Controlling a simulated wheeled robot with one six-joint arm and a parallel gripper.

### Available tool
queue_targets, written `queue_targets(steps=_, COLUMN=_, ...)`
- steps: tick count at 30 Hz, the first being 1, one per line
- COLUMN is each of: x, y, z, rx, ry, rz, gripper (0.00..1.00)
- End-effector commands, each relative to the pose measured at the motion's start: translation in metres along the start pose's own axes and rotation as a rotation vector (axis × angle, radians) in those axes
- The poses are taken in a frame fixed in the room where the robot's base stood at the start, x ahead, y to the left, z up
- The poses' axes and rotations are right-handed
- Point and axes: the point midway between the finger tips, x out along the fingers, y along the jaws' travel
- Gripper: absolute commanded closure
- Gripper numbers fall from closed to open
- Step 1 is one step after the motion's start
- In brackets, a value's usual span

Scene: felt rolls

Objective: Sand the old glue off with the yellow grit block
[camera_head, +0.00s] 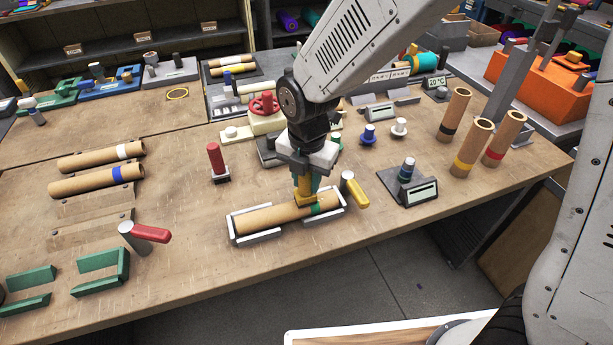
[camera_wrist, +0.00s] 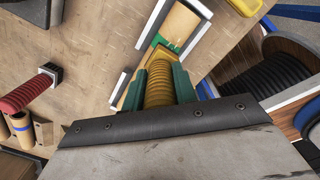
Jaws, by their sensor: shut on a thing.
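A brown cardboard tube (camera_head: 265,220) with a green band (camera_head: 320,209) lies in a pale grey cradle (camera_head: 240,240) near the bench's front edge. My gripper (camera_head: 305,183) is shut on the yellow grit block (camera_head: 304,196), which points down over the tube beside the green band. In the wrist view the block (camera_wrist: 158,88) shows ribbed yellow between the green fingers, with the tube (camera_wrist: 179,26) and its green band beyond. The block's lower face is hidden, so I cannot tell whether it touches the tube. Old glue cannot be made out.
A red-handled tool (camera_head: 215,160) stands behind left. Several upright tubes (camera_head: 472,148) stand at right, and a dark device (camera_head: 407,188) sits nearer. Bare bench lies left of the cradle.

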Motion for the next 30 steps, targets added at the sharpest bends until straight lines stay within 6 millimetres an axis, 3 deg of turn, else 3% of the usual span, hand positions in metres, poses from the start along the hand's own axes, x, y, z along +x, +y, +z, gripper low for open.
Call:
queue_targets(steps=13, x=0.003, y=-0.002, z=0.003, rx=0.001, ry=0.000, rz=0.000, gripper=0.98)
queue_targets(steps=30, x=0.001, y=-0.026, z=0.027, rx=0.001, ry=-0.001, rz=0.001, gripper=0.98)
